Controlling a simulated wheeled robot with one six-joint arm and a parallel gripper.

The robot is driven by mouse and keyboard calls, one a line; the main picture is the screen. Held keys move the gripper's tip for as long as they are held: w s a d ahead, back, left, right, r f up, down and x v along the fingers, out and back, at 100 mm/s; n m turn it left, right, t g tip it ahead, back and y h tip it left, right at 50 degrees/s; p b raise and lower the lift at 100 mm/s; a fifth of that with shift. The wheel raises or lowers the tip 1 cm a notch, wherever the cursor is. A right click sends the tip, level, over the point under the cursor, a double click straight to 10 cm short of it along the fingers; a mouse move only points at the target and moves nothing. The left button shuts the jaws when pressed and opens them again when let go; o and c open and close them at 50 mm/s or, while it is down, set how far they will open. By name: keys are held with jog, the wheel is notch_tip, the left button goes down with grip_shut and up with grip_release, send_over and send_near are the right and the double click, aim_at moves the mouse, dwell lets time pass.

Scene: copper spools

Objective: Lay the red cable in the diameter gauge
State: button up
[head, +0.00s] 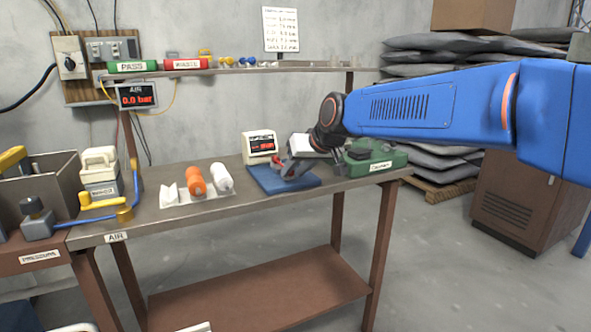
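The finger opening is not clear. A green device (381,157) with a white label stands right of the mat, partly behind my wrist. A white box with a red-lit display (261,143) stands behind the mat. I cannot tell for sure which device is the diameter gauge.
An orange spool (195,181) and a white spool (221,177) lie in a pale rack (203,197) left of the mat. A shelf (250,70) runs above the bench.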

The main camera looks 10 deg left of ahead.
jog(key=shift+o, duration=0.7)
jog(key=v, duration=1.7)
jog(key=shift+r, duration=0.2)
jog(key=shift+d, duration=0.15)
